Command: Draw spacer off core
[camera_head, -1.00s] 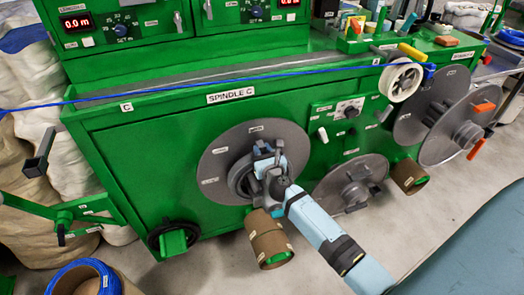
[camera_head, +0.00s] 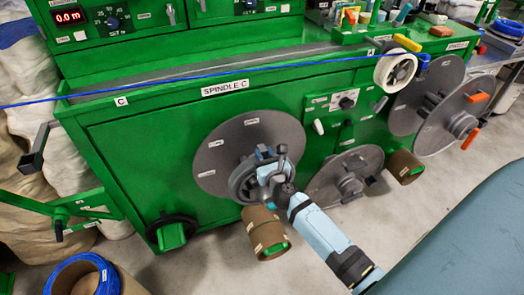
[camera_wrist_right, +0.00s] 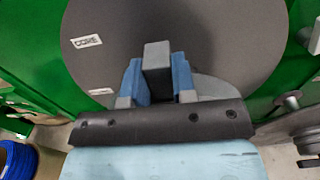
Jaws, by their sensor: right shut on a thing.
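A large grey disc (camera_head: 225,155) stands upright on the green machine front under the SPINDLE C label. In the right wrist view this disc (camera_wrist_right: 190,25) bears a CORE label (camera_wrist_right: 87,41). A darker round hub part (camera_head: 240,183) shows at its middle, partly hidden by my gripper. My right gripper (camera_head: 268,155) is in front of the hub. Its blue fingers (camera_wrist_right: 157,80) are shut on a grey block (camera_wrist_right: 157,58) that sticks up between them. I cannot tell whether this block belongs to the spacer. My left gripper is not in view.
More grey discs (camera_head: 345,175) and a white spool (camera_head: 395,70) are to the right. A blue cable (camera_head: 200,87) runs across the machine top.

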